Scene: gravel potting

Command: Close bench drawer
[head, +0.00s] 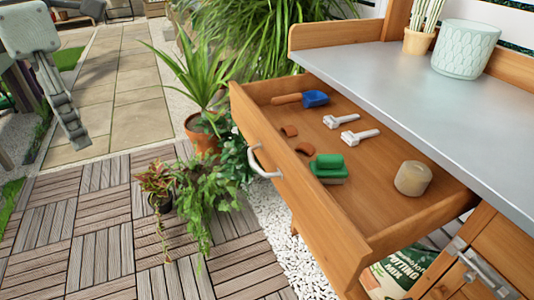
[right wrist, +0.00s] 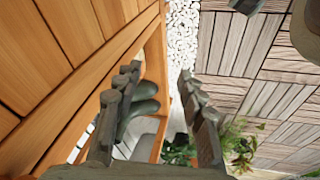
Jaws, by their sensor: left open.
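The wooden bench drawer (head: 335,215) is pulled well out from under the grey bench top in the head view. Its curved metal handle (head: 262,165) is on the front panel. My left gripper (head: 66,115) is open at the top left, over the paving and well apart from the drawer; it is seen edge-on. My right gripper (right wrist: 158,78) shows in the right wrist view, its two fingers wide apart with nothing held between them. Orange-brown wood runs along its left side; which part of the bench this is, I cannot tell.
Potted plants (head: 203,135) stand beside the drawer front. Dark green boots (right wrist: 140,102) stand low down. The wooden deck (head: 110,235) is mostly clear.

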